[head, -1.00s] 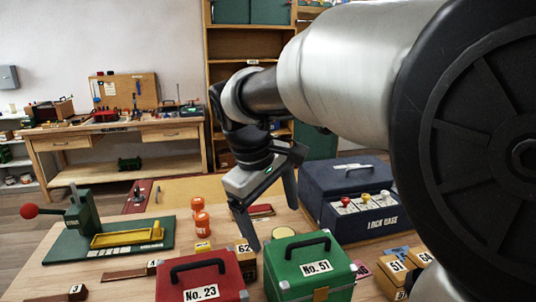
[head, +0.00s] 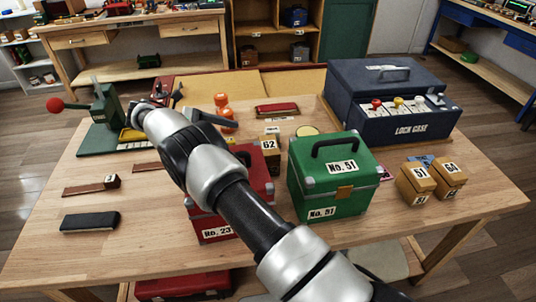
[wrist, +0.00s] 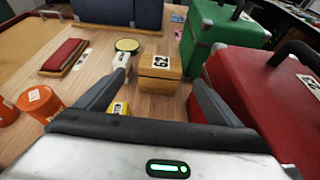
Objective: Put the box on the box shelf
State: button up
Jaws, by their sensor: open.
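A green box No. 51 (head: 322,193) with a black handle stands upright on the workbench, right of centre. A red box No. 23 (head: 262,190) stands beside it on the left, partly hidden by my arm. Both also show in the wrist view, the green one (wrist: 222,35) and the red one (wrist: 268,90), at the right. My gripper (wrist: 157,76) is open and empty above the bench, with a small wooden block 62 (wrist: 160,72) beyond its fingertips. The back shelf unit (head: 275,53) holds small boxes; I cannot tell whether it is the box shelf.
A navy lock case (head: 390,115) stands at the back right. Wooden blocks 51 and 64 (head: 447,180), orange canisters (head: 228,117) and a green press with a red knob (head: 100,110) are on the bench. A black case (head: 90,222) lies front left.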

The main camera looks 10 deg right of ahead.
aim_at(269, 145)
jog(key=x, duration=0.5)
jog(key=p+x, duration=0.1)
jog(key=x, duration=1.1)
jog(key=shift+s+d+f+p, duration=0.1)
jog(key=shift+s+f+p, duration=0.05)
jog(key=shift+f+p, duration=0.25)
jog(key=c, duration=1.1)
jog(key=shift+r, duration=0.15)
